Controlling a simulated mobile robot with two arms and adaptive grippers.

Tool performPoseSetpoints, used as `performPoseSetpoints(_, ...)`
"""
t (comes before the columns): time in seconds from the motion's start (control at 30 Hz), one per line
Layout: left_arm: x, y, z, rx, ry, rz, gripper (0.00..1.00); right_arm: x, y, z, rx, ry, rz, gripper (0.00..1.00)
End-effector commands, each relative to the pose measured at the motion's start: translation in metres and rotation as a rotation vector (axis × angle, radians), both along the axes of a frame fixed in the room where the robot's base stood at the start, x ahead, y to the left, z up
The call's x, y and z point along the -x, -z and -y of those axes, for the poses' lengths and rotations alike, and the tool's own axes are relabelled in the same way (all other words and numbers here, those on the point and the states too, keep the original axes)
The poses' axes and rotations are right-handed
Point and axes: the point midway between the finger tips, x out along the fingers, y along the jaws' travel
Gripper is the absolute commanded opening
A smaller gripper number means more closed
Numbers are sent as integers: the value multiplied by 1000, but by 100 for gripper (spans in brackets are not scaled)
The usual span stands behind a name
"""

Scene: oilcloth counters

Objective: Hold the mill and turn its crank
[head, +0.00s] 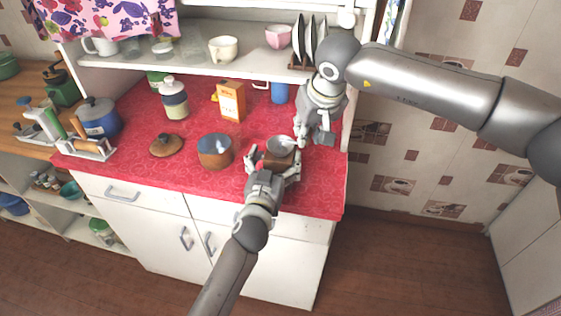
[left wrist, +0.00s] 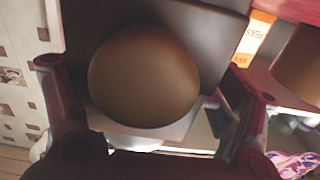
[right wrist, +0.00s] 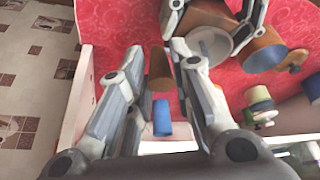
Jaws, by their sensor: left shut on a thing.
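The mill (head: 280,150) stands near the front right of the red counter, with a brown body and a grey bowl-like top. In the left wrist view its dark body and a round brown part (left wrist: 145,75) fill the middle. My left gripper (head: 272,168) is shut on the mill's body, one finger on each side. In the right wrist view the mill's pale bowl (right wrist: 208,46) shows between the left fingers. My right gripper (head: 315,136) points down just right of the mill. Its fingers are apart, with a brown knob (right wrist: 160,68), apparently the crank's, between them; contact is unclear.
A brown pot (head: 215,151) stands close left of the mill, and a wooden lid (head: 167,146) lies further left. Behind are an orange box (head: 231,101), a blue mug (head: 279,93) and a jar (head: 174,99). A shelf (head: 200,66) overhangs the back. The counter's right edge is close.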

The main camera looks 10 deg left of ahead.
Motion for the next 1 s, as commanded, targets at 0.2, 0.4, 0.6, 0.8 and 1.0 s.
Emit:
performPoseSetpoints(0.2, 0, -1, 0, 0, -1, 1, 46, 0, 0, 0, 1, 0, 0, 39)
performPoseSetpoints(0.4, 0, -1, 0, -1, -1, 1, 46, 0, 0, 0, 0, 0, 1, 39)
performPoseSetpoints(0.6, 0, -1, 0, -1, -1, 1, 46, -1, -16, 0, -1, 0, 4, 39)
performPoseSetpoints(0.8, 0, 0, 0, -1, -1, 1, 46, -1, -36, -1, -1, -1, 3, 39)
performPoseSetpoints(1.0, 0, 0, 0, -1, 0, 1, 46, -1, -56, -1, -1, 0, 3, 39)
